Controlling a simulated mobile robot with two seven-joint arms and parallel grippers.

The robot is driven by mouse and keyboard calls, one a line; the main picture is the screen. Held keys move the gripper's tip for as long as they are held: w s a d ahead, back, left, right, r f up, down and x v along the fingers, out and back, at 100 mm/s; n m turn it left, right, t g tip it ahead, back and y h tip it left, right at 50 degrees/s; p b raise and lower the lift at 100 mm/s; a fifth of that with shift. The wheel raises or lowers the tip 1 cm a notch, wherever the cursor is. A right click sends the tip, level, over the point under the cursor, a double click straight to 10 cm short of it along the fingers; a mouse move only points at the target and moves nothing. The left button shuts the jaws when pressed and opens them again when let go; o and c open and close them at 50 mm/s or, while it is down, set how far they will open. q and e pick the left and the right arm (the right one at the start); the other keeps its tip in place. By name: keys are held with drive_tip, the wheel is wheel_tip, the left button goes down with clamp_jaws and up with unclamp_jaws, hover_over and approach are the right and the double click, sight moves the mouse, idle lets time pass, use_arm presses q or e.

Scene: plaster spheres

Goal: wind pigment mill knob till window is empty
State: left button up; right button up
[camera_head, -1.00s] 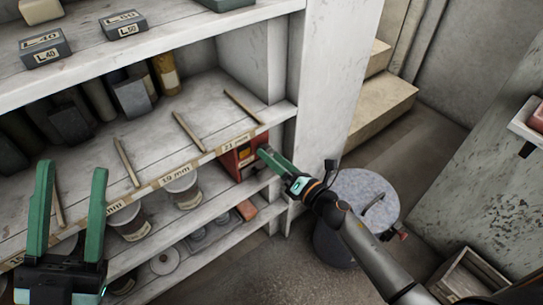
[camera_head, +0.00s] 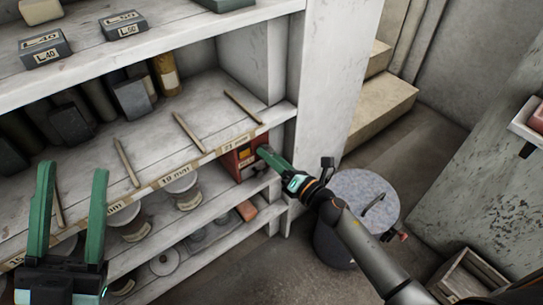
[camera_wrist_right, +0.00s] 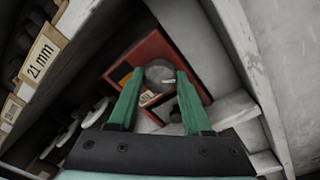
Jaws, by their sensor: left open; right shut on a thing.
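The pigment mill is a red box (camera_head: 245,158) on the shelf below the strip marked 21 mm. In the right wrist view its red front (camera_wrist_right: 165,50) faces me, with a round grey knob (camera_wrist_right: 159,73) that has a pale mark on it. My right gripper (camera_head: 264,151) is shut on the knob, one green finger on each side in the wrist view (camera_wrist_right: 158,78). My left gripper (camera_head: 72,175) is open and empty in front of the shelves.
The shelf edge with size labels (camera_head: 175,178) runs just above the mill, and a white upright (camera_head: 325,80) stands to its right. Tins (camera_head: 182,185) stand on the shelf to the left. A lidded grey bin (camera_head: 362,195) is on the floor below my right arm.

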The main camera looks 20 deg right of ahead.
clamp_jaws()
use_arm(q)
drive_tip(key=shift+r, duration=0.1)
use_arm(e)
drive_tip(key=shift+m, duration=0.4)
use_arm(q)
drive_tip(key=w+a+f+n+g+y+p, duration=0.1)
drive_tip(key=w+f+n+y, duration=0.15)
drive_tip(key=f, duration=0.35)
drive_tip(key=w+f+n+g+y+p, duration=0.2)
drive_tip(key=f+n+y, duration=0.1)
drive_tip(key=f+y, duration=0.15)
drive_tip(key=w+a+f+n+g+y+p, duration=0.1)
drive_tip(key=w+f+n+y, duration=0.15)
drive_tip(key=f, duration=0.35)
drive_tip(key=s+f+n+g+y+p, duration=0.1)
drive_tip(key=s+f+g, duration=0.3)
drive_tip(key=f, duration=0.5)
drive_tip(key=s+f+n+g+y+p, duration=0.1)
drive_tip(key=s+f+g, duration=0.3)
drive_tip(key=f, duration=0.5)
drive_tip(key=shift+d+f+g+y+p, duration=0.15)
drive_tip(key=shift+f+g+y+p, duration=0.2)
drive_tip(key=shift+g+p, duration=0.4)
use_arm(e)
drive_tip(key=m, duration=1.2)
drive_tip(key=m+h, duration=0.1)
drive_tip(key=m, duration=1.2)
drive_tip(key=shift+f+t, duration=0.1)
drive_tip(key=shift+t, duration=0.3)
